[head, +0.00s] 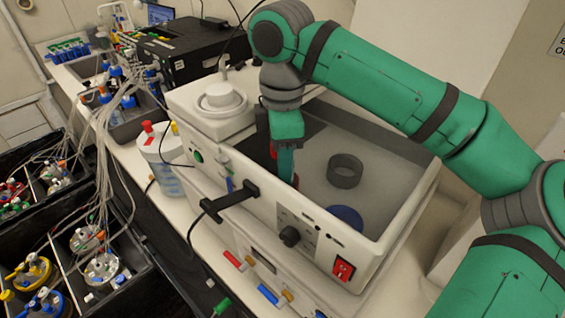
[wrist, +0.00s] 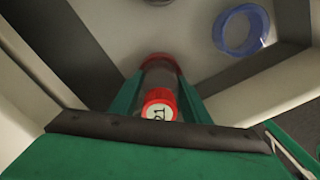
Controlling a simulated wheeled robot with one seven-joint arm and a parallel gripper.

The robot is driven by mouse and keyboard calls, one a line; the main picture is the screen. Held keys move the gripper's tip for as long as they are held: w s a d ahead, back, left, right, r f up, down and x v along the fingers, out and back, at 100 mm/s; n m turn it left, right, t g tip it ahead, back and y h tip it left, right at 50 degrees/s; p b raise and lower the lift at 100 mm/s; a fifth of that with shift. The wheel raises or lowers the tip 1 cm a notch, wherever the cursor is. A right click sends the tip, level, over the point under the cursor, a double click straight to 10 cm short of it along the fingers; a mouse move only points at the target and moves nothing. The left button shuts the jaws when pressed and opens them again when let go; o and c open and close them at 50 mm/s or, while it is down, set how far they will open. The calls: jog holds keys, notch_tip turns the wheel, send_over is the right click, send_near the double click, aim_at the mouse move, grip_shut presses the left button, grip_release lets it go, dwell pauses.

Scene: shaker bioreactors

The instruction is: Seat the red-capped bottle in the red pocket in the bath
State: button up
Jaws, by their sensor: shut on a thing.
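In the wrist view, my gripper (wrist: 158,92) is shut on the red-capped bottle (wrist: 159,102), its cap facing the camera with a printed label on top. A red ring-shaped pocket (wrist: 157,58) shows just beyond the bottle, in line with its far end. I cannot tell whether the bottle's base is inside it or above it. In the head view, my gripper (head: 285,165) reaches down into the white-walled bath (head: 415,190), near its front wall. Only a little red shows beside the fingers there; the bottle is mostly hidden.
A blue ring (head: 346,216) and a dark grey ring (head: 345,171) stand on the bath floor, to the right of my gripper. The bath walls surround it closely. A black bracket (head: 230,203) sticks out in front. A bottle with tubing (head: 163,155) stands left of the bath.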

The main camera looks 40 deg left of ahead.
jog(key=shift+f, duration=0.55)
jog(key=o, duration=1.2)
jog(key=shift+s+f, duration=0.1)
jog(key=shift+f, duration=0.05)
jog(key=shift+o, duration=0.2)
notch_tip(320, 180, up, 12)
jog(key=shift+f, duration=0.1)
jog(key=shift+w, duration=0.2)
